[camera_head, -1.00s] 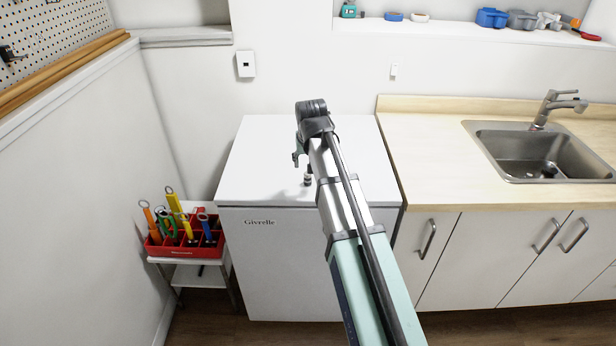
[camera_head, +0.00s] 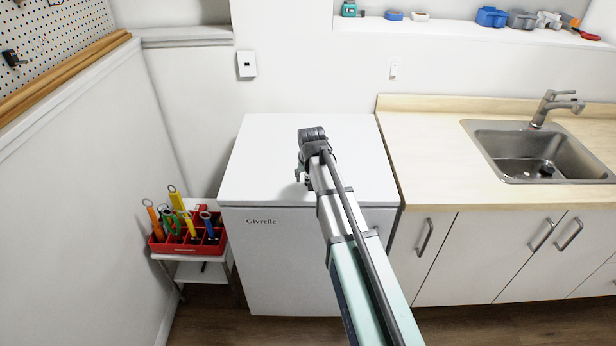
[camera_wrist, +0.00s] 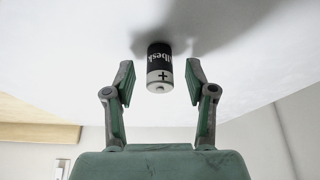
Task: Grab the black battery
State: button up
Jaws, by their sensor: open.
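The black battery (camera_wrist: 160,68) has a black body with white lettering and a light end band with a plus sign. In the wrist view it stands against the white top of the Givrelle appliance (camera_head: 255,160), centred between the two fingers. My gripper (camera_wrist: 160,74) is open, with one finger on each side of the battery and a visible gap to both. In the head view the gripper (camera_head: 302,175) is low over the appliance top, mostly hidden by my arm, and the battery cannot be made out there.
A wooden counter with a sink (camera_head: 545,150) adjoins the appliance on the right. A red tool caddy (camera_head: 188,240) sits on a small stand at the left. Walls rise behind and left. The rest of the appliance top is clear.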

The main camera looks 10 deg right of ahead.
jog(key=shift+w+f, duration=0.1)
jog(key=shift+f, duration=0.25)
grip_shut()
jog(key=shift+r, duration=0.1)
